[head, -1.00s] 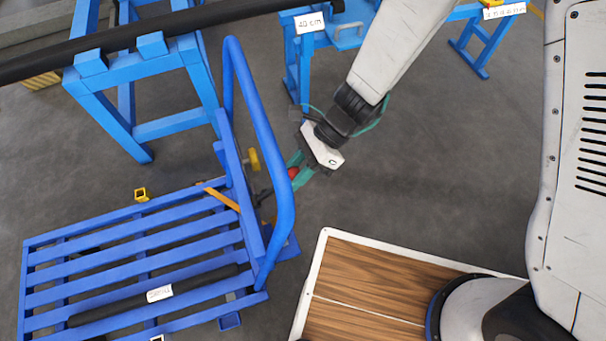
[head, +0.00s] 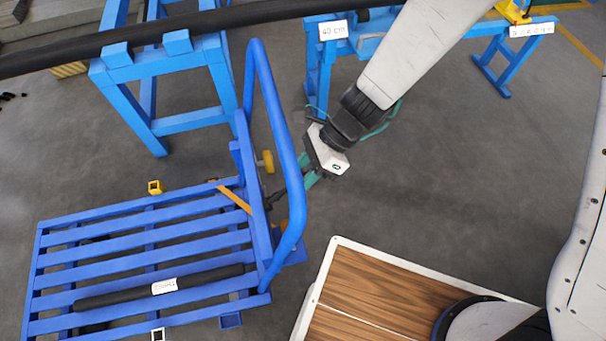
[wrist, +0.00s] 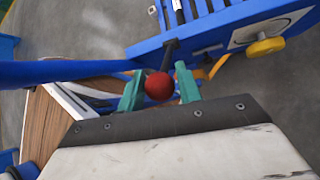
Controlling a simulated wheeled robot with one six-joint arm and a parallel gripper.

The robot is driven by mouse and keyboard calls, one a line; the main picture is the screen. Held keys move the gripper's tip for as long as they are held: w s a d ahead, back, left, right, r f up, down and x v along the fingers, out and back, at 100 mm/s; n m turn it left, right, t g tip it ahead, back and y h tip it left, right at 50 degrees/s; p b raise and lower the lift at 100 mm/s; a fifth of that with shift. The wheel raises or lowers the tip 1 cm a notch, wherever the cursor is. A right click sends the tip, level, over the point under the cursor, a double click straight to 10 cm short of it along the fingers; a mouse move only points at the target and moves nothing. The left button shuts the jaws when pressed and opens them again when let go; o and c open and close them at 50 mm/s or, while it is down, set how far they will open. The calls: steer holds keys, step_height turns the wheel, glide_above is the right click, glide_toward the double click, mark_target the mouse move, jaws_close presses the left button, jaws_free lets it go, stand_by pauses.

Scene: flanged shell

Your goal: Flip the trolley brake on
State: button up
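The blue trolley (head: 150,205) stands at the left in the head view, with a tall tube handle (head: 290,165) at its right end. In the wrist view the brake lever is a dark rod (wrist: 168,52) ending in a red ball knob (wrist: 159,86). The teal fingers of my gripper (wrist: 160,84) stand on either side of the knob, very near it. Whether they press on it I cannot tell. In the head view my gripper (head: 307,180) is just right of the trolley handle, which partly hides the fingers. The red knob is hidden there.
A yellow round knob (head: 266,161) sticks out beside the handle; it also shows in the wrist view (wrist: 264,46). A black pipe (head: 200,285) lies on the trolley deck. A blue trestle (head: 190,120) stands behind. Grey floor (head: 440,200) is clear at the right.

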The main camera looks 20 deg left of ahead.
steer(key=shift+o, duration=1.1)
steer(key=v, duration=0.7)
steer(key=shift+w+d+r, duration=0.15)
steer(key=shift+r, duration=0.15)
